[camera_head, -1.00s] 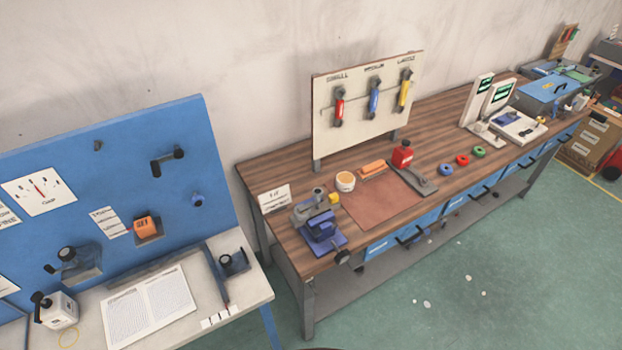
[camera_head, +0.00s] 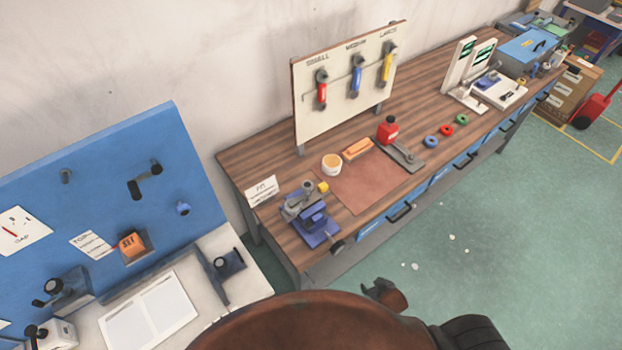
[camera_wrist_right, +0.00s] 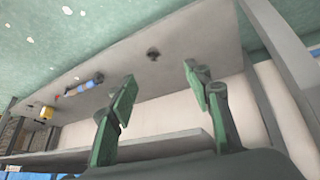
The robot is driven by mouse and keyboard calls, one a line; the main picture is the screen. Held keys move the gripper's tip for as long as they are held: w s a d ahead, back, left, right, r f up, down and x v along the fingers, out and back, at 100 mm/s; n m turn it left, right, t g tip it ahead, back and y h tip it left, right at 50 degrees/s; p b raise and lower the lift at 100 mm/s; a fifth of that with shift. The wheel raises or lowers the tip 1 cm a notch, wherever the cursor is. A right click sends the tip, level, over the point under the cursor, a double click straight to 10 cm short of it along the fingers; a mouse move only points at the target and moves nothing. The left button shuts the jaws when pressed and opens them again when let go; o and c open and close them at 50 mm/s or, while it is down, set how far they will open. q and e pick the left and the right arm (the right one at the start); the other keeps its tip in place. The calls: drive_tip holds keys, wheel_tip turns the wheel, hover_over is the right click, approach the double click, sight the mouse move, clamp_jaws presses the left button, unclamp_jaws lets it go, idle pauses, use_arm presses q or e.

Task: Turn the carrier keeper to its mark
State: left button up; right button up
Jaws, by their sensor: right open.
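I cannot tell which part is the carrier keeper. In the head view a tilted blue panel (camera_head: 100,190) at the left carries a black crank (camera_head: 145,180), a blue knob (camera_head: 183,208), a grey peg (camera_head: 66,176) and an orange block marked SET (camera_head: 132,244) in a grey bracket. A white GAP card (camera_head: 20,231) with a red pointer is beside them. My right gripper shows clearly in the right wrist view (camera_wrist_right: 160,88); its green-padded fingers stand wide apart with nothing between them. My left gripper is not in view.
A large brown rounded shape (camera_head: 300,322) fills the bottom, unclear what. The wooden bench (camera_head: 425,110) holds a blue vise (camera_head: 316,228), a white tub (camera_head: 331,164), a red bottle (camera_head: 387,130) and a tool board (camera_head: 350,95).

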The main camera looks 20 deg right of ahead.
sight(312, 188)
drive_tip(key=w+a+r+t+p, duration=0.15)
drive_tip(key=w+r, duration=0.25)
drive_tip(key=r, duration=0.7)
drive_tip(key=w+r+t+p, duration=0.15)
drive_tip(key=w+r, duration=0.25)
drive_tip(key=r, duration=0.8)
drive_tip(key=w+a+r+t+p, duration=0.15)
drive_tip(key=w+r, duration=0.25)
drive_tip(key=r, duration=0.7)
drive_tip(key=w+a+r+n+t+y, duration=0.1)
drive_tip(key=w+a+r+n+y, duration=0.1)
drive_tip(key=a+r+y, duration=0.1)
drive_tip(key=w+a+r+n+t+y, duration=0.2)
drive_tip(key=w+a+r+y, duration=0.1)
drive_tip(key=a+r+y, duration=0.1)
drive_tip(key=w+a+r+n+t+y, duration=0.1)
drive_tip(key=w+a+r+n+y, duration=0.1)
drive_tip(key=a+r+y, duration=0.1)
drive_tip(key=shift+w+a+r+y, duration=0.15)
drive_tip(key=shift+a+y, duration=0.15)
drive_tip(key=shift+a, duration=0.35)
drive_tip(key=shift+w+a+r+y, duration=0.1)
drive_tip(key=shift+a+y, duration=0.2)
drive_tip(key=shift+a, duration=0.35)
drive_tip(key=p+x, duration=0.1)
drive_tip(key=x, duration=0.6)
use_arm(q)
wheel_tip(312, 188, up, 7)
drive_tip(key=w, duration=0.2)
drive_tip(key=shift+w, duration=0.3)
